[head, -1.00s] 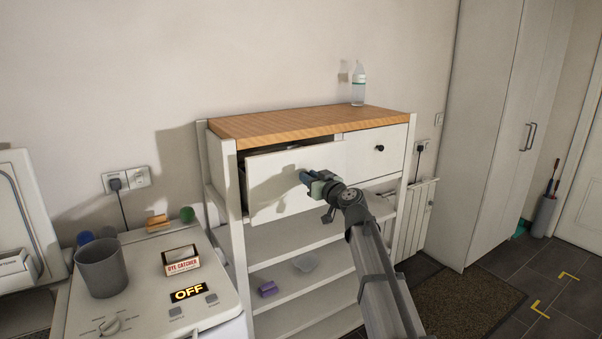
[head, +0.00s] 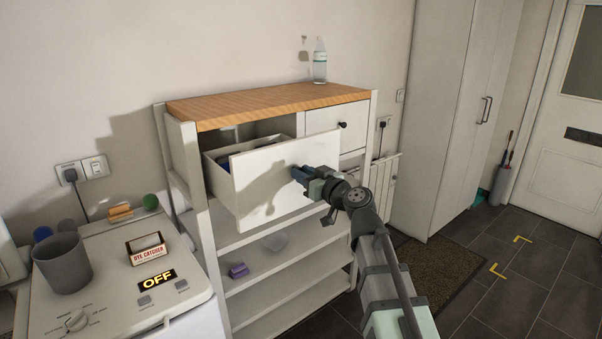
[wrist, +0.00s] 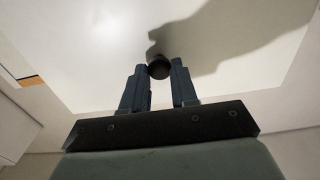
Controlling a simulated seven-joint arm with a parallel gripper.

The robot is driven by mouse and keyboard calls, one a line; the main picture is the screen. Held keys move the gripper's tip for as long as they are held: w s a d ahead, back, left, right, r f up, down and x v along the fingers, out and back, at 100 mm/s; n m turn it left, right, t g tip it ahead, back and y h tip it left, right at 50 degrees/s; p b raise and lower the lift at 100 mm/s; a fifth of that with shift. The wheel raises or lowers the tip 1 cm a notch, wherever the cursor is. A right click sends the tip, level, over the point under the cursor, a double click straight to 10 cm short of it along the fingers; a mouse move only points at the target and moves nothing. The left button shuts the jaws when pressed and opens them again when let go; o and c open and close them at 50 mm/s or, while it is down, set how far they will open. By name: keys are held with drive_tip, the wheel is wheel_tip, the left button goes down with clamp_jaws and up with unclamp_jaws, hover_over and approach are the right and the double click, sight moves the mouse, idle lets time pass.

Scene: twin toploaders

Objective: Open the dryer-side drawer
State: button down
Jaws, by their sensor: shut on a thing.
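The left drawer (head: 250,180) of the white shelf unit is pulled well out, and its inside shows behind the white front. Some dark blue thing lies inside at its left; I cannot tell what it is. My gripper (head: 298,175) is at the right part of the drawer front. In the wrist view my gripper (wrist: 159,78) is shut on a round dark knob (wrist: 159,67), one finger on each side of it. In the head view the gripper hides the knob. The right drawer (head: 338,126) with its dark knob is closed.
A wooden top (head: 265,103) carries a clear bottle (head: 320,62). A washer (head: 130,290) with a grey cup (head: 62,263) and a small box (head: 146,248) stands at the left.

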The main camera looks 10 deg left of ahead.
drive_tip(key=c, duration=0.9)
unclamp_jaws()
drive_tip(key=v, duration=1.2)
